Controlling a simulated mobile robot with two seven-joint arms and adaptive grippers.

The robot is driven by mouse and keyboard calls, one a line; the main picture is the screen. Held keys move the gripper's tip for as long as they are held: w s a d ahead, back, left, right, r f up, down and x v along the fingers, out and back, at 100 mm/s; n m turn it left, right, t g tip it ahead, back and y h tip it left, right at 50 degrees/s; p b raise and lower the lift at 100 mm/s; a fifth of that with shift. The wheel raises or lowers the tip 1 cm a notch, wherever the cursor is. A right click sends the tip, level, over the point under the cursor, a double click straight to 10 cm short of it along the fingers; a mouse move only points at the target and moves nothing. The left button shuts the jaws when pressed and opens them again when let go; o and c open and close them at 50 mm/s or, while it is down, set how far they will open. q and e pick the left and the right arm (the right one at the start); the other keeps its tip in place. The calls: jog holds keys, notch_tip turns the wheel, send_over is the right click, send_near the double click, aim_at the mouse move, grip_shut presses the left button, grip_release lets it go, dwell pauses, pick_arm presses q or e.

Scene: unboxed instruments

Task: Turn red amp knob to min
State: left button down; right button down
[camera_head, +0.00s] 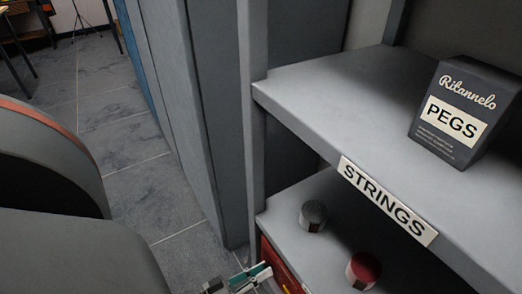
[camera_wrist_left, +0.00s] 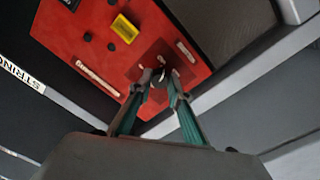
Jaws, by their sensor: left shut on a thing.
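The red amp (camera_wrist_left: 90,38) fills the upper part of the left wrist view, its red panel facing the camera. A sliver of the red amp (camera_head: 283,269) shows on the lower shelf at the bottom of the head view. My left gripper (camera_wrist_left: 161,80) is at the panel, its two green-and-grey fingers shut on a small amp knob (camera_wrist_left: 159,82). The fingertips hide most of the knob, and its pointer cannot be read. The left gripper (camera_head: 250,278) is partly cut off at the bottom edge of the head view. My right gripper is not in view.
A yellow square piece (camera_wrist_left: 125,28) and small black knobs (camera_wrist_left: 112,46) sit on the panel. In the head view, the upper shelf (camera_head: 320,87) bears a STRINGS label (camera_head: 388,202) and a PEGS box (camera_head: 462,113). A grey canister (camera_head: 313,216) and a red one (camera_head: 363,270) stand below.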

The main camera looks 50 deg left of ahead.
pick_arm(q)
jog(key=shift+s+d+r+n+y+b, duration=0.1)
jog(key=shift+n+y+b, duration=0.2)
jog(key=shift+n, duration=7.85)
jog(key=shift+n+y+b, duration=0.2)
jog(key=shift+n+b, duration=0.05)
jog(key=shift+n, duration=7.9)
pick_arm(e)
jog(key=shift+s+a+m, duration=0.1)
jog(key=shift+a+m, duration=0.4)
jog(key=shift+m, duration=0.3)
pick_arm(q)
jog(key=c, duration=1.9)
grip_release()
